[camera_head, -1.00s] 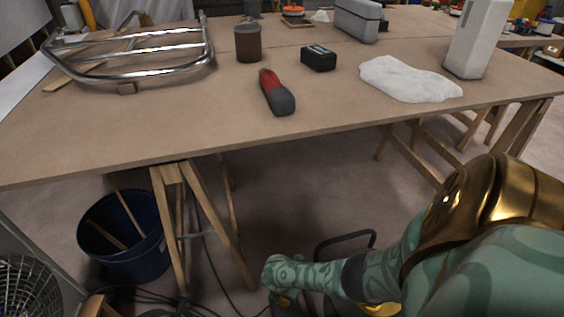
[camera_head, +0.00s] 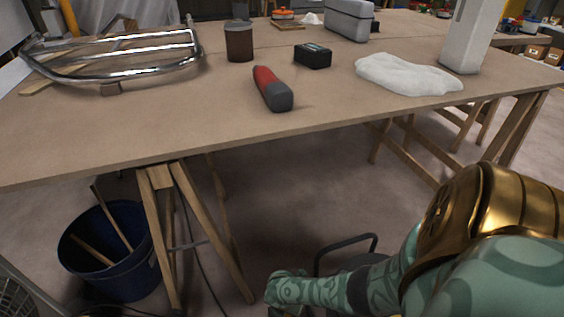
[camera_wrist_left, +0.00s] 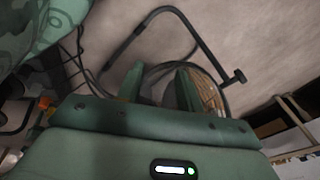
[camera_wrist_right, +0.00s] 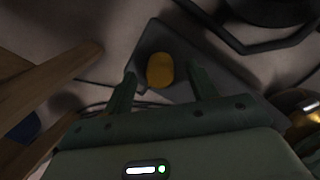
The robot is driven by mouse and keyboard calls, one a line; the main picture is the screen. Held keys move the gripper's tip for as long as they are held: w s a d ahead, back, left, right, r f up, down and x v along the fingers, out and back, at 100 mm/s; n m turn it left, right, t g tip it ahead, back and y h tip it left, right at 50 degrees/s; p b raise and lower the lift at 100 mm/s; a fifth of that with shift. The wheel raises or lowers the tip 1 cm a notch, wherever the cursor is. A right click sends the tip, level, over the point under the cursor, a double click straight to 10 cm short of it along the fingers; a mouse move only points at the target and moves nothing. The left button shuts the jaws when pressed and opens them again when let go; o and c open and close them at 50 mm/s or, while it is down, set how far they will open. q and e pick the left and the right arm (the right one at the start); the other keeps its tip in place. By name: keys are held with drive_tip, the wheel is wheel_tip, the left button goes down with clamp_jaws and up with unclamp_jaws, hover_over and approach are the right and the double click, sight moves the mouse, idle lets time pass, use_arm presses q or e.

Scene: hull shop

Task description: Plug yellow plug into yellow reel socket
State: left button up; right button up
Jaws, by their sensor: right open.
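A yellow rounded thing (camera_wrist_right: 160,70) shows in the right wrist view, over a dark grey flat surface; I cannot tell if it is the plug or part of the socket. My right gripper (camera_wrist_right: 163,82) is open, with its fingertips on either side of and apart from the yellow thing. In the left wrist view, a reel (camera_wrist_left: 205,92) with a black tube frame (camera_wrist_left: 188,28) lies beyond my left gripper (camera_wrist_left: 158,82). Its fingers stand a little apart before a dark area; whether they hold something is unclear. Neither gripper shows in the head view.
A workbench (camera_head: 200,130) on wooden trestles (camera_head: 205,225) stands ahead, bearing a red-and-grey tool (camera_head: 272,88), a chrome rail frame (camera_head: 120,70) and a white cloth (camera_head: 408,75). A blue bucket (camera_head: 125,270) stands at left. Dark cables (camera_head: 205,275) lie on the floor.

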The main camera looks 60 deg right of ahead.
wheel_tip(320, 180, down, 2)
drive_tip(key=shift+d+b, duration=0.1)
drive_tip(key=shift+b, duration=0.35)
use_arm(q)
drive_tip(key=shift+w+d+r+n+t+h, duration=0.2)
drive_tip(key=shift+w+d+r+t, duration=0.1)
drive_tip(key=shift+w+d, duration=0.25)
drive_tip(key=shift+w+d+r+n+t+h, duration=0.1)
drive_tip(key=shift+w+d+r+t+h, duration=0.1)
drive_tip(key=shift+w+d+r+t, duration=0.25)
drive_tip(key=shift+w+f, duration=0.1)
drive_tip(key=shift+f, duration=0.1)
use_arm(e)
drive_tip(key=c, duration=1)
use_arm(q)
drive_tip(key=shift+a, duration=0.1)
drive_tip(key=shift+r, duration=0.1)
use_arm(e)
drive_tip(key=shift+r, duration=0.15)
